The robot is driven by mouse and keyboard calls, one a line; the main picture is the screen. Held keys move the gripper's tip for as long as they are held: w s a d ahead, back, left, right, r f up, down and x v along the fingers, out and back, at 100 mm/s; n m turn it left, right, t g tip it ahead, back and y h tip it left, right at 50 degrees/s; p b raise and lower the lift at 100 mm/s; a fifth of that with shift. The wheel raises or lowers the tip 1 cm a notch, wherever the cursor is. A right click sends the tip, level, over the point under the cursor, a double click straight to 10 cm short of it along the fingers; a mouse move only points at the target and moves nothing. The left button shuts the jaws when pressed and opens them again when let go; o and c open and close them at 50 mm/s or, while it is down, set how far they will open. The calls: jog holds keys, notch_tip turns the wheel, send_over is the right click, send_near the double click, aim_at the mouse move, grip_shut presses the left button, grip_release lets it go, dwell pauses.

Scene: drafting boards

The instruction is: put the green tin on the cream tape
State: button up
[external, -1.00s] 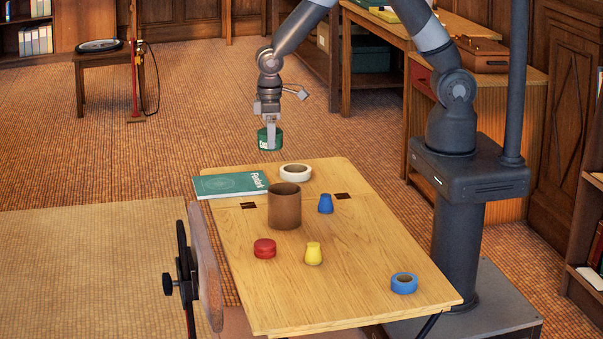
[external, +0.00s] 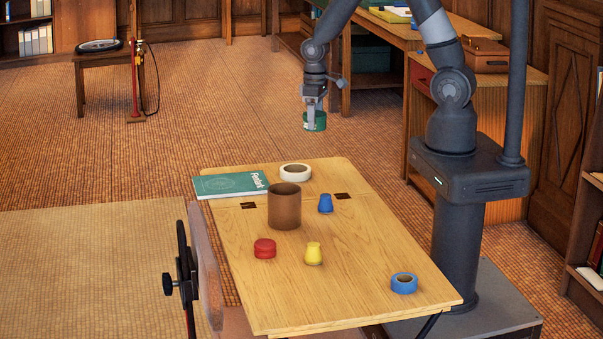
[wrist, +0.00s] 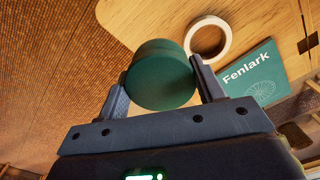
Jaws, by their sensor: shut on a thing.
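The green tin (external: 315,122) is held in the air by my gripper (external: 314,116), above and beyond the far end of the drafting board. In the wrist view the round green tin (wrist: 160,78) sits between the two fingers of my gripper (wrist: 160,88), which are shut on its sides. The cream tape (external: 296,173) is a pale ring lying flat at the far end of the board, beside the green book. It also shows in the wrist view (wrist: 226,46), just past the tin, apart from it. Its top is bare.
The drafting board (external: 340,260) holds a green book (external: 230,184), a brown cup (external: 285,208), a blue weight (external: 326,204), a yellow weight (external: 314,254), a red tin (external: 265,248) and blue tape (external: 404,283). The book and cup stand close to the cream tape.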

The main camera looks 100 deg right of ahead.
send_over(296, 169)
jog(key=f, duration=0.5)
jog(key=shift+d+f, duration=0.2)
jog(key=shift+f, duration=2.05)
jog(key=shift+f, duration=0.1)
jog(key=o, duration=1)
jog(key=shift+o, duration=0.2)
